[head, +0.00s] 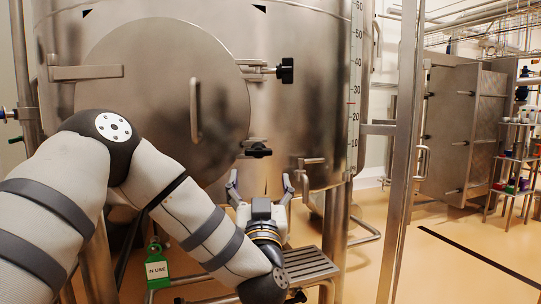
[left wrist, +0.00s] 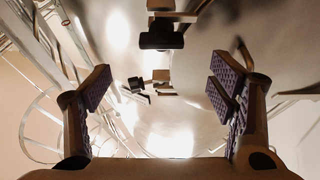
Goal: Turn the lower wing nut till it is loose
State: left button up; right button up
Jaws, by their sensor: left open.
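The lower wing nut (head: 258,150) is a black knob on a metal bolt at the lower right edge of the round hopper door (head: 160,95). In the left wrist view the nearer black knob (left wrist: 162,38), which looks like this nut, is at top centre, ahead of the finger pads. The upper wing nut (head: 286,70) is at the door's right edge; a smaller dark knob farther off in the left wrist view (left wrist: 138,84) seems to be it. My left gripper (head: 260,179) points up below the lower wing nut, open and empty, fingers apart to either side. My right gripper is out of view.
A vertical door handle (head: 195,110) stands out left of the nuts. A bent metal handle (head: 308,170) is right of my left gripper. A grated step (head: 308,264) and a green "IN USE" tag (head: 157,266) are below. A steel post (head: 402,150) stands at right.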

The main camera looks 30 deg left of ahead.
aim_at(259, 155)
pick_arm(q)
jog(key=x, duration=1.1)
jog(key=shift+a+f, duration=0.1)
jog(key=shift+f, duration=0.05)
jog(key=shift+s, duration=0.1)
jog(key=c, duration=1.1)
